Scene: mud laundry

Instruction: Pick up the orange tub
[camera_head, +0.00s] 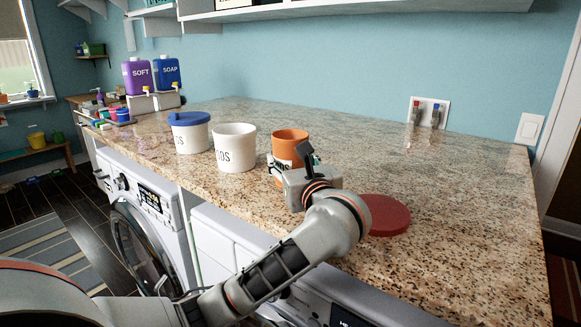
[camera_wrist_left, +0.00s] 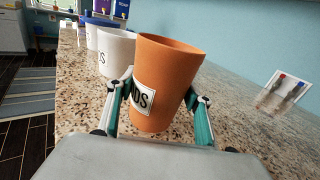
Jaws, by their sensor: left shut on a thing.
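The orange tub (camera_head: 290,137) stands upright and without a lid on the granite counter in the head view, partly hidden by my left gripper (camera_head: 294,168). In the left wrist view the orange tub (camera_wrist_left: 165,75) fills the middle, with a white label at its lower left. The fingers of my left gripper (camera_wrist_left: 158,112) are on both sides of the tub and shut on it. I cannot tell for sure whether its base touches the counter. My right gripper is in neither view.
A white tub (camera_head: 234,148) stands left of the orange one, and a white tub with a blue lid (camera_head: 190,132) beyond it. A red lid (camera_head: 385,215) lies on the counter (camera_head: 460,215) right of my wrist. The counter's right part is clear.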

